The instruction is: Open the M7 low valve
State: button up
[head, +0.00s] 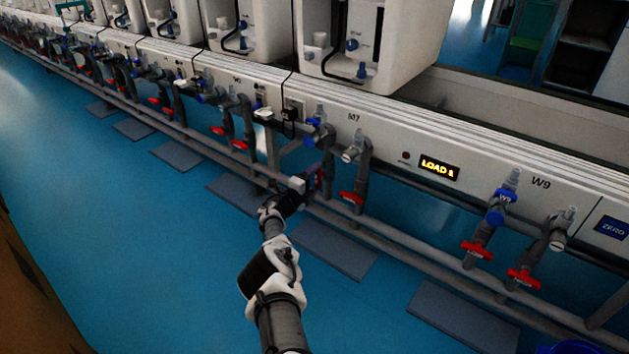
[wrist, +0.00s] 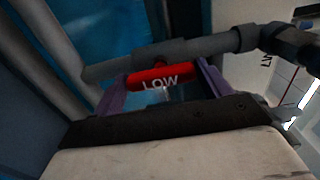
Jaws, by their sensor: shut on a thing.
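The M7 label (head: 354,117) is on the white panel at the centre right of the head view. Two valve pipes hang below it. My gripper (head: 314,178) is at the left one, under its blue collar (head: 315,134), and hides its handle there. In the wrist view a red handle (wrist: 150,79) marked LOW lies between the purple fingers of my gripper (wrist: 160,85), which is shut on it. The handle lies roughly along the grey pipe (wrist: 205,47) in the picture. The right M7 valve's red handle (head: 351,198) is free.
Grey horizontal pipes (head: 390,238) run below the panel. W9 valves with red handles (head: 476,249) stand to the right, and more valves (head: 230,130) to the left. A LOAD 1 display (head: 439,168) is lit. Blue floor (head: 150,230) in front is clear.

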dwell(0.5)
jog(key=o, duration=1)
jog(key=shift+s+a+r+p, duration=0.2)
jog(key=shift+s+a+p, duration=0.2)
jog(key=shift+p, duration=0.5)
jog(key=shift+f+p+v, duration=0.1)
jog(key=shift+p+v, duration=2.8)
jog(key=shift+v, duration=0.3)
jog(key=shift+f+p+v, duration=0.15)
jog(key=shift+p+v, duration=2.75)
jog(key=shift+v, duration=0.3)
jog(key=shift+d, duration=0.1)
